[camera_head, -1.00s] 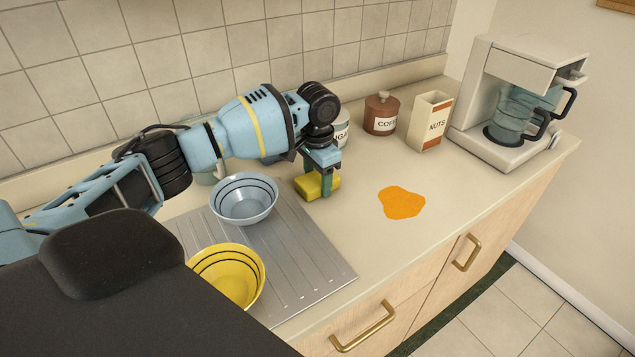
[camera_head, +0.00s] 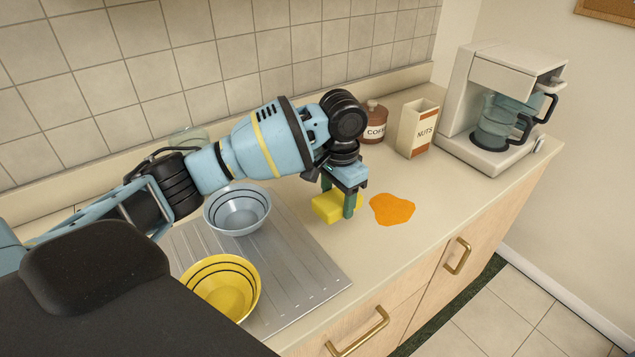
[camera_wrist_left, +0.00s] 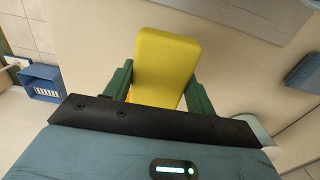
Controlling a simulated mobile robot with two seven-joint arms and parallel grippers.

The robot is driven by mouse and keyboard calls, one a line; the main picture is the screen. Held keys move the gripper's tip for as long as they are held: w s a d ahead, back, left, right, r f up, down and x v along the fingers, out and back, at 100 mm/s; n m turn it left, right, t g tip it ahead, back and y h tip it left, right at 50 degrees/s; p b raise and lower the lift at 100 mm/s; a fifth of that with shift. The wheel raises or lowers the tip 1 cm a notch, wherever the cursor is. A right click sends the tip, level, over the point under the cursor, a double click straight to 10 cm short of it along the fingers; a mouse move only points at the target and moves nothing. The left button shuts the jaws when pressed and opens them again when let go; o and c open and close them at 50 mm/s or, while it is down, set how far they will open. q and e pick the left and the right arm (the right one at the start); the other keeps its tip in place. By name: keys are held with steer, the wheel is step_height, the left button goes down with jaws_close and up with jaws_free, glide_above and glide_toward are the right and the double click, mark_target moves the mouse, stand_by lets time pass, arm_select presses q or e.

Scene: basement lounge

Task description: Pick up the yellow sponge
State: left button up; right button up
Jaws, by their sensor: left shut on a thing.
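The yellow sponge (camera_head: 328,207) is between the green fingers of my left gripper (camera_head: 339,201), which is shut on it. In the head view the sponge is just left of the orange spill on the counter; I cannot tell for sure whether it clears the surface. In the left wrist view the sponge (camera_wrist_left: 166,65) fills the middle, with a green finger of the left gripper (camera_wrist_left: 160,88) on each side. My right gripper is not in view.
An orange spill (camera_head: 392,209) lies beside the sponge. A blue bowl (camera_head: 238,211) and a yellow bowl (camera_head: 222,290) stand on the ribbed metal drainboard (camera_head: 305,273). A coffee canister (camera_head: 374,122), a nuts box (camera_head: 416,130) and a coffee maker (camera_head: 500,110) stand at the back right.

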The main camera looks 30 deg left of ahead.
arm_select(q)
steer(key=d, duration=0.1)
steer(key=s+d, duration=0.1)
steer(key=d, duration=0.1)
steer(key=s+d, duration=0.1)
steer(key=d, duration=0.1)
steer(key=shift+d+r, duration=0.25)
steer(key=o, duration=0.4)
steer(key=c, duration=0.3)
steer(key=s+n, duration=0.1)
steer(key=s, duration=0.3)
steer(key=s+a+n, duration=0.1)
steer(key=s, duration=0.4)
steer(key=s+n, duration=0.2)
steer(key=s, duration=0.2)
steer(key=shift+s+a+f, duration=0.15)
steer(key=shift+s+f, duration=0.15)
